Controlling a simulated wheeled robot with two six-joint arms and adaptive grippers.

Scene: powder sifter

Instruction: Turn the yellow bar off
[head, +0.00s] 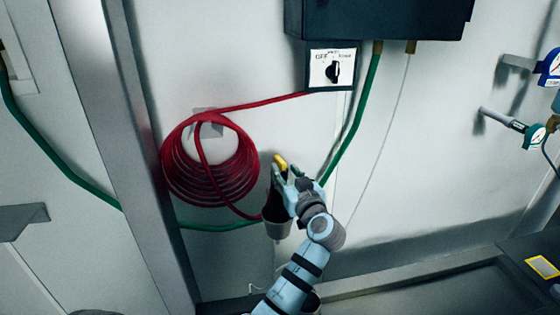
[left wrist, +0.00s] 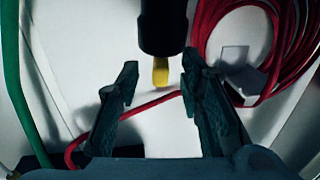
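The yellow bar (head: 280,161) is a short yellow piece on the wall, right of the red hose coil. In the left wrist view the yellow bar (left wrist: 160,73) sticks out from the end of a dark cylindrical body (left wrist: 162,28). My left gripper (head: 286,177) is just below the bar in the head view and partly covers the dark body. In the left wrist view my left gripper (left wrist: 160,82) has its two fingers spread, with the bar appearing between the tips. I see no contact; the exact depth gap cannot be told. My right gripper is not in view.
A coiled red hose (head: 210,175) hangs left of the gripper. A green hose (head: 352,128) runs down on the right from a dark box (head: 380,18). A black OFF switch (head: 332,71) sits above. A grey cup-like part (head: 277,229) is beside my arm.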

